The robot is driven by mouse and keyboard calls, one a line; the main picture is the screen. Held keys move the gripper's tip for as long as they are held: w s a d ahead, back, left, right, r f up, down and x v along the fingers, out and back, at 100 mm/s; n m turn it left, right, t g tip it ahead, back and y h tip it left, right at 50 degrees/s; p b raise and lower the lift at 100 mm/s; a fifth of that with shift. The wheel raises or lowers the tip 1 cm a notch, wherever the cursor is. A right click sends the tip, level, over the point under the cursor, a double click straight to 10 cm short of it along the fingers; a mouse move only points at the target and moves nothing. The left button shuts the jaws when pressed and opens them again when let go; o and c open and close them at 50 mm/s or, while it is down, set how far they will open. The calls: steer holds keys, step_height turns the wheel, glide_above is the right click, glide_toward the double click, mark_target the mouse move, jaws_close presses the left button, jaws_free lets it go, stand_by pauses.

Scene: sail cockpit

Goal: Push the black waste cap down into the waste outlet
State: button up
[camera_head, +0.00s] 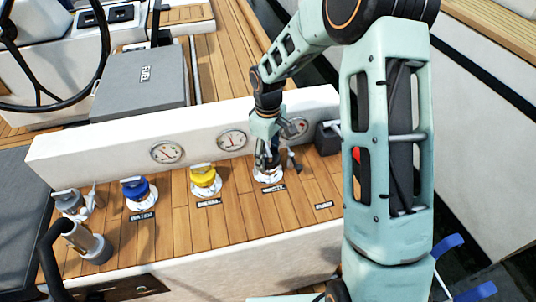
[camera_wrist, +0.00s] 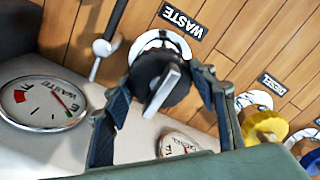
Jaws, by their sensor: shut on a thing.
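The black waste cap (camera_wrist: 150,66) has a light grey bar handle across its top. My gripper (camera_wrist: 163,84) is shut on the cap, with one finger at each side of it in the wrist view. The white-ringed waste outlet (camera_wrist: 163,42) shows partly behind the cap, beside the WASTE label (camera_wrist: 182,21). In the head view my gripper (camera_head: 268,158) points down over the waste outlet (camera_head: 268,176), and the cap is mostly hidden by the fingers. I cannot tell how much gap there is between cap and outlet.
The yellow diesel cap (camera_head: 205,178) and blue water cap (camera_head: 138,189) stand left along the wooden bench. A metal lever (camera_wrist: 103,46) stands close beside the waste outlet. Gauges (camera_head: 232,140) line the white wall behind. A dark box (camera_head: 327,137) sits to the right.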

steer(key=shift+f+b, duration=0.4)
steer(key=shift+f, duration=0.15)
steer(key=o, duration=1)
steer(key=shift+r+p, duration=3.9)
steer(key=shift+r, duration=1.6)
